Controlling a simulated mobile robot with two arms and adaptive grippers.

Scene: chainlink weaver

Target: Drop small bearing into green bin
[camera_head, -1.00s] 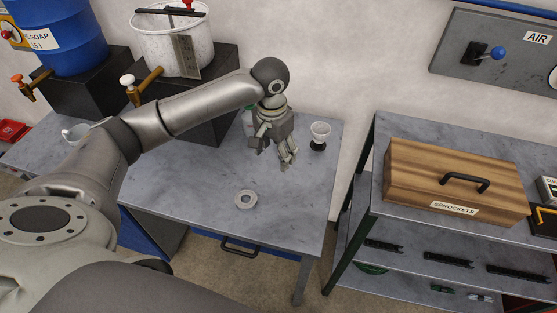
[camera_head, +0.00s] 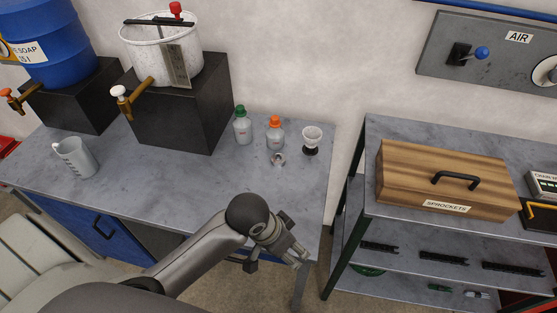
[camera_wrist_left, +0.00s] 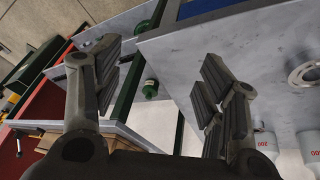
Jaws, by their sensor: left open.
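A small metal ring, which looks like the small bearing (camera_head: 278,159), lies on the grey table (camera_head: 190,185) in front of the orange-capped bottle. A metal ring (camera_wrist_left: 303,74) also shows on the table in the left wrist view; I cannot tell for sure which ring it is. My left gripper (camera_head: 276,262) is open and empty over the table's front right edge, apart from the small ring. Its spread fingers (camera_wrist_left: 158,90) show in the wrist view with nothing between them. I cannot make out a green bin. My right gripper is not in view.
A grey jug (camera_head: 76,158) stands at left. A shelf unit with a wooden box (camera_head: 445,178) stands right, across a gap.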

